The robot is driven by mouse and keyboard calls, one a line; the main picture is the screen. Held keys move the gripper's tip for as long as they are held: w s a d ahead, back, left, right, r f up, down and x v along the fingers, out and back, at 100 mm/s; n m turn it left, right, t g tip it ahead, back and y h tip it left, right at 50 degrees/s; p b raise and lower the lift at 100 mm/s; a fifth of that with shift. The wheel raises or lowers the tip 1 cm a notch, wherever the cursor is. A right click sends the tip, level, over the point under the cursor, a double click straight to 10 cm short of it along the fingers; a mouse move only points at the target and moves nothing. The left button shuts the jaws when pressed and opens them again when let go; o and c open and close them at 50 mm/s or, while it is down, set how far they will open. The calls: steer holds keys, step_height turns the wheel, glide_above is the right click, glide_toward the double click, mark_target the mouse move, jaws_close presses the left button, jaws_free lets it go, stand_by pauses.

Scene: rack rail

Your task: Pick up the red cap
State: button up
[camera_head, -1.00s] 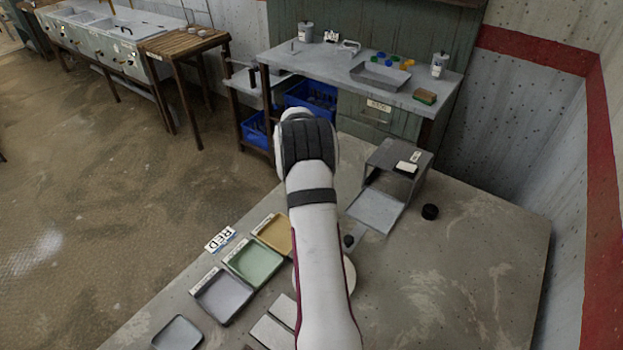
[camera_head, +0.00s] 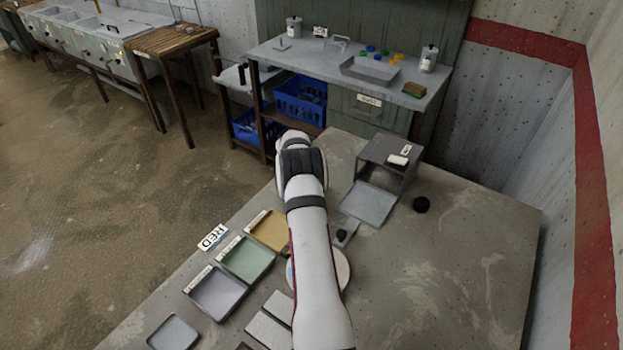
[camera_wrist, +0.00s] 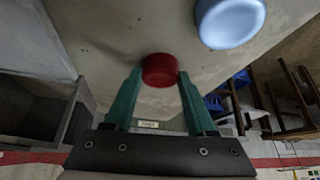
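The red cap (camera_wrist: 160,70) shows in the wrist view between the two teal fingertips of my gripper (camera_wrist: 161,72). One finger stands at each side of it, very close to its edges. I cannot tell whether the fingers press on it, or whether it rests on the worktop or is clear of it. In the head view the cap and fingertips are hidden behind my white arm.
A pale blue round thing (camera_wrist: 230,20) lies close by in the wrist view. In the head view, the worktop (camera_head: 450,270) holds grey, green and tan trays (camera_head: 247,259), a RED label (camera_head: 212,238), an open grey box (camera_head: 393,152) and a black round piece (camera_head: 421,204).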

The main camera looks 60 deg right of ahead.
steer(key=shift+c, duration=1.4)
